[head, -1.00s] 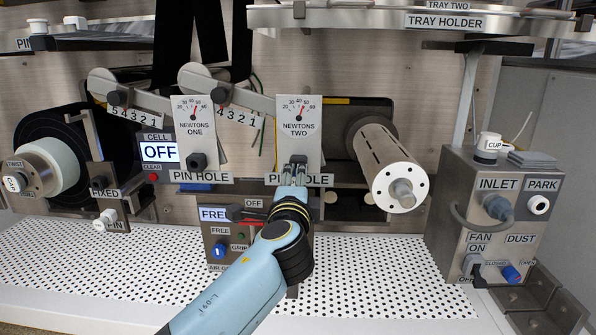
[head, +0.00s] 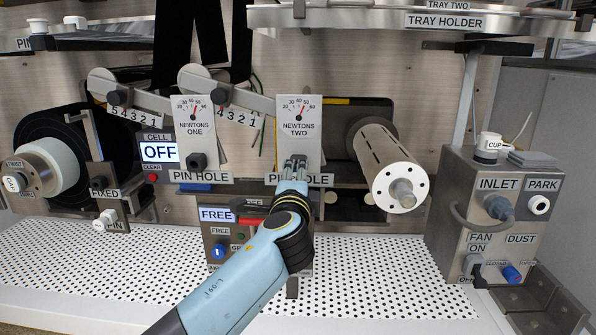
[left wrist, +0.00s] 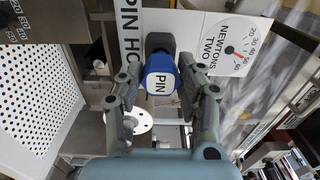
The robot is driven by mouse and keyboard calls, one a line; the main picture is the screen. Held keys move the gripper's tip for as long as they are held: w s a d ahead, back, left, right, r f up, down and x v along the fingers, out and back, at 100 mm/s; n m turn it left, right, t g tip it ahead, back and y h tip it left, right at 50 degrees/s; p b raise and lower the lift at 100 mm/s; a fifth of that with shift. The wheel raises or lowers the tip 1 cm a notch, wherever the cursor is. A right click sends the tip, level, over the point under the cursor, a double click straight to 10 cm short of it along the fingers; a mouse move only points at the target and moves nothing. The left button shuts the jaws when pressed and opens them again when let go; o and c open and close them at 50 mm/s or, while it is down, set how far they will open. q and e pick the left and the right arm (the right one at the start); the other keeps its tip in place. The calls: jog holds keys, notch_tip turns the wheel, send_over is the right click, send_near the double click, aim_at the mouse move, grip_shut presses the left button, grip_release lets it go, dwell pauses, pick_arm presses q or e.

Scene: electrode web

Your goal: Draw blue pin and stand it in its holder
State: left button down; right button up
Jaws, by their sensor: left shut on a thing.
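The blue pin (left wrist: 163,82), its end lettered PIN, sits between the fingers of my left gripper (left wrist: 164,92) in the left wrist view. The gripper is shut on it. Behind it is a dark socket (left wrist: 159,42) on the plate lettered PIN HOLE and NEWTONS TWO (left wrist: 218,45). I cannot tell how far the pin is in the socket. In the head view my left gripper (head: 294,163) is in front of the NEWTONS TWO plate (head: 299,120) and hides the pin. No holder is clearly identifiable; a PIN label (head: 22,43) shows at the upper left. My right gripper is not in view.
The NEWTONS ONE plate (head: 193,120) with its dark knob is just left. A slotted roller (head: 390,165) juts out at right. A box with FREE display and red lever (head: 218,235) is below, partly behind my arm. The perforated table (head: 385,270) is largely clear.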

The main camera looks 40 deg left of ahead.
pick_arm(q)
jog(key=shift+x, duration=1.3)
jog(key=shift+a+r, duration=0.1)
jog(key=c, duration=0.8)
grip_release()
jog(key=shift+w, duration=0.1)
jog(key=shift+o, duration=0.2)
jog(key=v, duration=0.9)
